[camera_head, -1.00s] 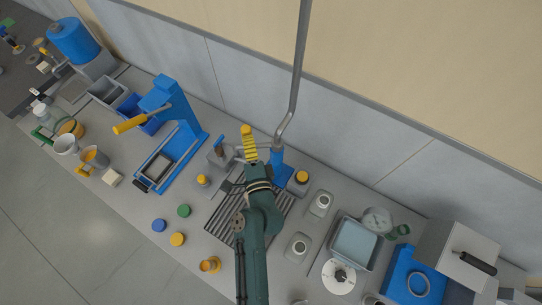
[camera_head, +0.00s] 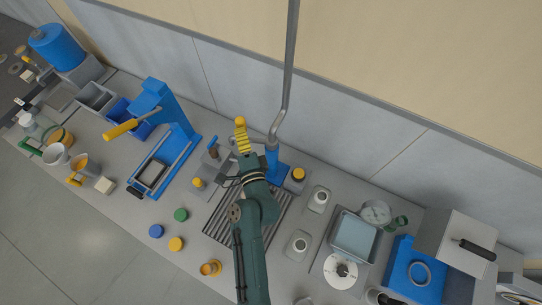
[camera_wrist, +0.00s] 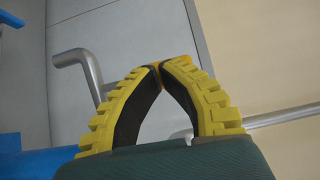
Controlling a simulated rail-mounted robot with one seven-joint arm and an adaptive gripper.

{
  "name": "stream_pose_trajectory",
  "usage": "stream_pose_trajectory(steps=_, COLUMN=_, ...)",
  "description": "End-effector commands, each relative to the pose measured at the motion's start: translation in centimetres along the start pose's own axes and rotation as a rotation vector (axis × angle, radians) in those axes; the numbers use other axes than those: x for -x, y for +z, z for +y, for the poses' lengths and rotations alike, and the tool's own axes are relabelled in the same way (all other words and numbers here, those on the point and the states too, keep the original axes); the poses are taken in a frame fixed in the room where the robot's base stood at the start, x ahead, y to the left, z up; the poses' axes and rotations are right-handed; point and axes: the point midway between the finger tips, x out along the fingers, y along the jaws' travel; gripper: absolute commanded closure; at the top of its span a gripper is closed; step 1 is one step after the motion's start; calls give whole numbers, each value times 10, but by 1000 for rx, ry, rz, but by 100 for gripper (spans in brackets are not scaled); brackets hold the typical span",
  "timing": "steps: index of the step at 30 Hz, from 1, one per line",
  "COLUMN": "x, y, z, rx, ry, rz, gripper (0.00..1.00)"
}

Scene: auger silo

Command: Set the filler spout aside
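My gripper (camera_head: 240,123) points toward the back wall, above the bench and left of the blue stand with the grey bent pipe (camera_head: 275,135). In the wrist view its yellow ribbed fingers (camera_wrist: 163,66) bend together at the tips. A small orange piece (camera_wrist: 184,59) shows at and just behind the tips, seemingly pinched between them. It may be the filler spout, but most of it is hidden by the fingers. The slatted grate (camera_head: 222,228) lies under my arm.
A blue press with a yellow handle (camera_head: 120,129) stands to the left. Blue, green and yellow discs (camera_head: 176,243) and an orange cup (camera_head: 210,268) lie at the front. A tray (camera_head: 354,235), a gauge and a blue machine stand to the right. Bench between press and grate is partly clear.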

Motion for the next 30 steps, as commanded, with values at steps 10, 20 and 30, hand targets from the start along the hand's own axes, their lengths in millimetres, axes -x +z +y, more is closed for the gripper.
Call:
stream_pose_trajectory(steps=10, x=3, y=1, z=0, rx=0, ry=1, rz=0, gripper=100)
stream_pose_trajectory(steps=20, x=52, y=36, z=-5, rx=1, ry=6, rz=-5, gripper=100)
stream_pose_trajectory(steps=30, x=88, y=88, z=-4, rx=0, ry=0, rz=-1, gripper=100)
